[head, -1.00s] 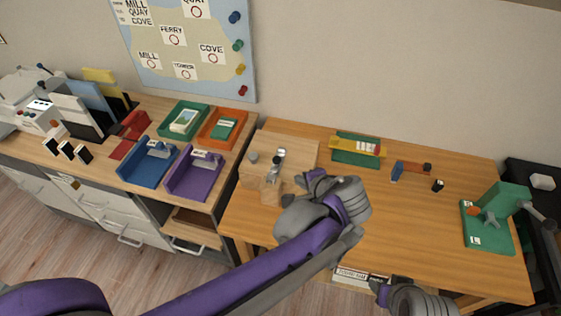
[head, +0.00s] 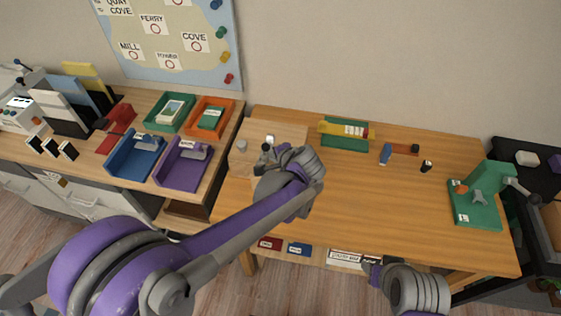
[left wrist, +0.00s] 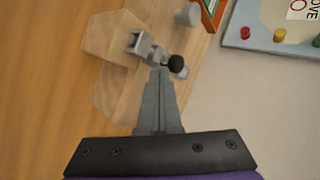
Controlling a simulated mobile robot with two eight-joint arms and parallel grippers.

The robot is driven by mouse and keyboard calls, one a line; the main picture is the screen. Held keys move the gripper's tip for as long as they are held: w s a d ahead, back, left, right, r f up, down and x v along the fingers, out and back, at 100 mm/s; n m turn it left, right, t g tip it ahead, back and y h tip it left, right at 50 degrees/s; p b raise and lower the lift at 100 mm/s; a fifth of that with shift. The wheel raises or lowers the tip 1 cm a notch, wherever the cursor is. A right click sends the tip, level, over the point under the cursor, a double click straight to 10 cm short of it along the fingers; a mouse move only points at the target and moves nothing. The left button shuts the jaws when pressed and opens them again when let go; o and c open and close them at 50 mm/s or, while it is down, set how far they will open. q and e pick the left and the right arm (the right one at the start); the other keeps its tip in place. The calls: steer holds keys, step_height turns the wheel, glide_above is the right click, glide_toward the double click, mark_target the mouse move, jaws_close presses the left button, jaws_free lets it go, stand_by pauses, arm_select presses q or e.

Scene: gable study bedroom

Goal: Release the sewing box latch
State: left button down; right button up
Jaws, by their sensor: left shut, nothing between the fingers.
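A pale wooden box or board with a raised block (left wrist: 112,40) stands at the left of the desk; in the head view its top (head: 290,132) is partly hidden by my left gripper. A grey metal latch-like lever with a black knob (left wrist: 176,63) is mounted on it; the knob also shows in the head view (head: 265,147). My left gripper (left wrist: 160,76) is shut and empty, its fingertips close beside the metal lever; I cannot tell whether they touch. My right gripper (head: 372,266) is low at the desk's front edge, its fingers too small to read.
A grey cylinder (head: 241,145) stands on the wooden piece. Blue (head: 134,158) and purple (head: 182,168) trays are left.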

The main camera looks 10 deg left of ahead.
mark_target(275, 143)
arm_select(q)
steer(key=shift+w+a, duration=0.45)
steer(key=shift+w, duration=0.2)
steer(key=w, duration=0.4)
steer(key=shift+d, duration=0.1)
steer(key=shift+s, duration=0.1)
